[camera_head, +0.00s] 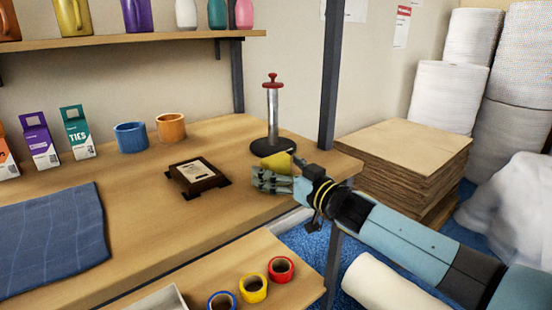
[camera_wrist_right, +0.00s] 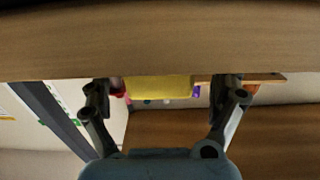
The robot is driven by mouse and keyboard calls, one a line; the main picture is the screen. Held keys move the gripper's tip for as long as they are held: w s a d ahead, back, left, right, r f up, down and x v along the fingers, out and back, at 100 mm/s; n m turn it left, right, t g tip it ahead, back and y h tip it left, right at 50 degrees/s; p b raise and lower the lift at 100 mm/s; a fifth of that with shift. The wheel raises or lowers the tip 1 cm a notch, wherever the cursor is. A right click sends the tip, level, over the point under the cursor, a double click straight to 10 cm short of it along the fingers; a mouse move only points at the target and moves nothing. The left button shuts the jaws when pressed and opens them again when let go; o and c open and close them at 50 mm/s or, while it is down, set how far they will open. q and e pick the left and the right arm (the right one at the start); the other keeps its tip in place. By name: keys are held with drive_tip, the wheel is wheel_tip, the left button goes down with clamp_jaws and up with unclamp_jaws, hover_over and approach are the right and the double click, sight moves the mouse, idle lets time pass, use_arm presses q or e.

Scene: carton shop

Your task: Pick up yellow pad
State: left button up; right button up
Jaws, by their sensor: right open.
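The yellow pad (camera_head: 277,162) lies near the right end of the wooden bench (camera_head: 130,238), in front of the black-based stand with a red knob. My right gripper partly covers it in the head view. In the right wrist view the yellow pad (camera_wrist_right: 158,88) shows between the two fingers. My right gripper (camera_head: 258,180) comes in from the right, low at the bench. It is open, its fingers apart (camera_wrist_right: 162,92) on either side of the pad in the picture. Whether they touch it I cannot tell. My left gripper is not in view.
The red-knobbed stand (camera_head: 272,112) is close behind the pad. A dark framed block (camera_head: 197,175) sits left of my gripper. A blue mug (camera_head: 131,137) and an orange mug (camera_head: 171,127) stand farther back. A dark post (camera_head: 331,75) rises at the bench's right end.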

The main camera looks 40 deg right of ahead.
drive_tip(key=shift+w+f, duration=0.2)
drive_tip(key=shift+w, duration=0.65)
drive_tip(key=shift+c, duration=0.4)
drive_tip(key=c, duration=1.2)
drive_tip(key=shift+o, duration=0.2)
